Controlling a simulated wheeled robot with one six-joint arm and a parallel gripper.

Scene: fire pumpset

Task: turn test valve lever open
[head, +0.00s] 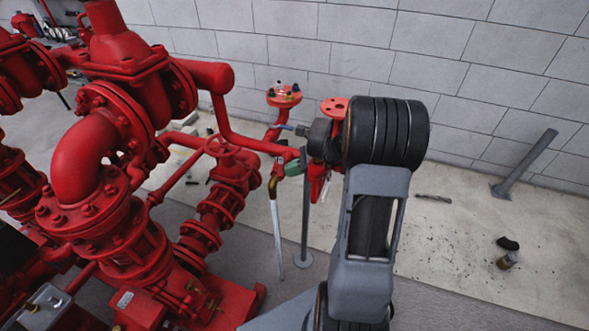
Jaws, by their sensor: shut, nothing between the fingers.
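My gripper (301,130) is at the end of my grey arm, beside the small pipework right of the red pumps. Its jaws are shut and empty, pointing left. A thin blue-grey bar (284,127), which may be the test valve lever, shows just left of the fingertips. I cannot tell whether they touch. Below is a small green part (294,168) on the red pipe, with a brass elbow (273,185) and a pale drain pipe (277,232) hanging down. My wrist hides part of the pipe and red fittings behind it.
Large red pumps and pipes (85,160) fill the left side. A round red flange (284,96) with small fittings stands behind my gripper. A grey post (304,225) stands below. A block wall (470,80) closes the back. The right floor holds a slanted post (525,163) and debris.

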